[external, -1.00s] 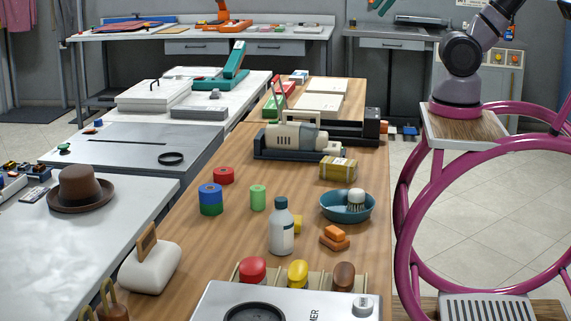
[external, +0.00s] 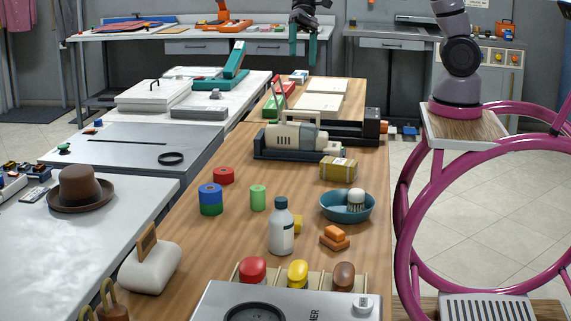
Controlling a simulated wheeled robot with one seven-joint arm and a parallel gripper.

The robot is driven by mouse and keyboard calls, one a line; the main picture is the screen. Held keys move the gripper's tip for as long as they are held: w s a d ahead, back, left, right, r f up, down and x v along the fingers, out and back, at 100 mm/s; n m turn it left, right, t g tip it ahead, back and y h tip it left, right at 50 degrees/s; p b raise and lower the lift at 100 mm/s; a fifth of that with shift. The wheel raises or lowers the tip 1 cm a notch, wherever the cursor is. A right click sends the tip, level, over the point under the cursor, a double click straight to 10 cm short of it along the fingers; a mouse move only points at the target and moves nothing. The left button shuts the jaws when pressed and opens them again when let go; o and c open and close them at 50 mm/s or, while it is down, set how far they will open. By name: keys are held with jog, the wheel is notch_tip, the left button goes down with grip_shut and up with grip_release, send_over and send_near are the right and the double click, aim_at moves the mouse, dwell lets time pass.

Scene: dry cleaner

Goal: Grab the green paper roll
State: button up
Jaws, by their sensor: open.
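A light green upright roll (external: 258,198) stands on the wooden table, left of a white and grey bottle (external: 282,228). Left of it, a blue roll (external: 210,191) sits on top of a darker green roll (external: 211,208). A red roll (external: 223,175) lies just behind these. My gripper (external: 303,58) has teal fingers, is open and empty, and hangs high at the top of the view, apart from all the rolls. Part of my arm above it is out of frame.
Behind the rolls is a beige machine (external: 292,137) in a dark tray. To the right are a yellow-brown bundle (external: 338,169), a teal bowl (external: 336,209) with a brush, and orange blocks (external: 335,238). Bare wood lies around the rolls.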

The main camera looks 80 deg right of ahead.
jog(key=w+a+f+m+g+y, duration=0.1)
jog(key=w+a+f+m+y, duration=0.2)
jog(key=f, duration=0.6)
jog(key=w+a+f+m+g+y, duration=0.1)
jog(key=w+a+f+g+y, duration=0.1)
jog(key=w+a+f, duration=0.55)
jog(key=m+t+y, duration=0.3)
jog(key=m+y, duration=0.3)
send_near(256, 193)
jog(key=a, duration=0.3)
jog(key=shift+w+a+r, duration=0.2)
jog(key=shift+w+r, duration=0.1)
jog(key=shift+a+f, duration=0.15)
jog(key=a, duration=0.4)
jog(key=s+a, duration=0.1)
jog(key=a, duration=0.2)
jog(key=shift+s, duration=0.1)
jog(key=shift+a, duration=0.1)
grip_shut()
